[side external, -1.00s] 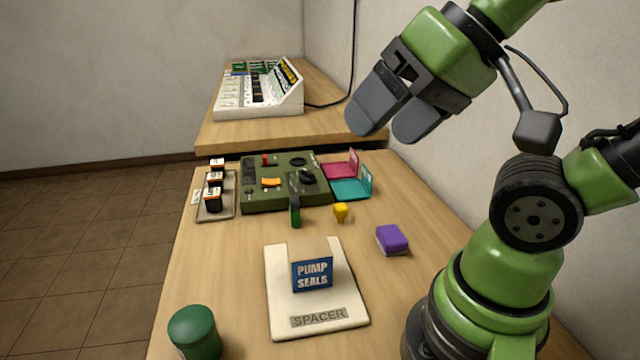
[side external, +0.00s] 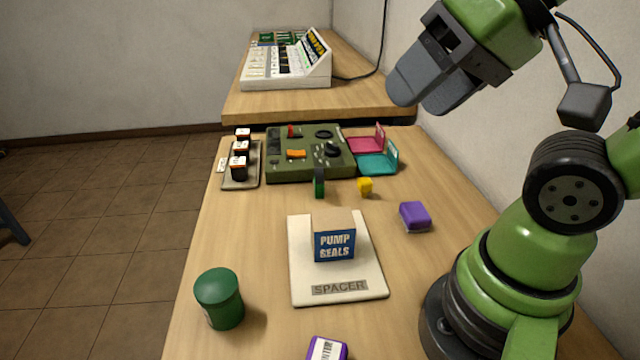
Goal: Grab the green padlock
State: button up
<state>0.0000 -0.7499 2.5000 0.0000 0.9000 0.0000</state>
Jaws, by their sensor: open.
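A small, narrow green and dark object (side external: 319,183), which looks like the green padlock seen nearly edge-on, stands upright on the wooden table just in front of the olive control box. Its details are too small to tell. My gripper (side external: 420,92) is high above the table at the upper right, well apart from it, with dark fingers pointing down and left. The fingers are open, one largely overlapping the other from this angle, and nothing shows between them.
A yellow item (side external: 365,186) is close right of the green one. The olive control box (side external: 310,165) stands behind. A purple block (side external: 414,216), a cream spacer plate (side external: 370,278) with a blue sign (side external: 334,246), and a green canister (side external: 219,298) are nearer.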

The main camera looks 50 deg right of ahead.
jog(key=m+g+h, duration=0.2)
jog(key=m+g, duration=0.3)
jog(key=g, duration=0.2)
send_over(319, 170)
notch_tip(319, 170, down, 19)
jog(key=shift+d+r, duration=0.1)
jog(key=shift+d, duration=0.05)
notch_tip(319, 170, down, 4)
jog(key=shift+f, duration=0.25)
notch_tip(319, 170, down, 6)
jog(key=shift+r, duration=0.15)
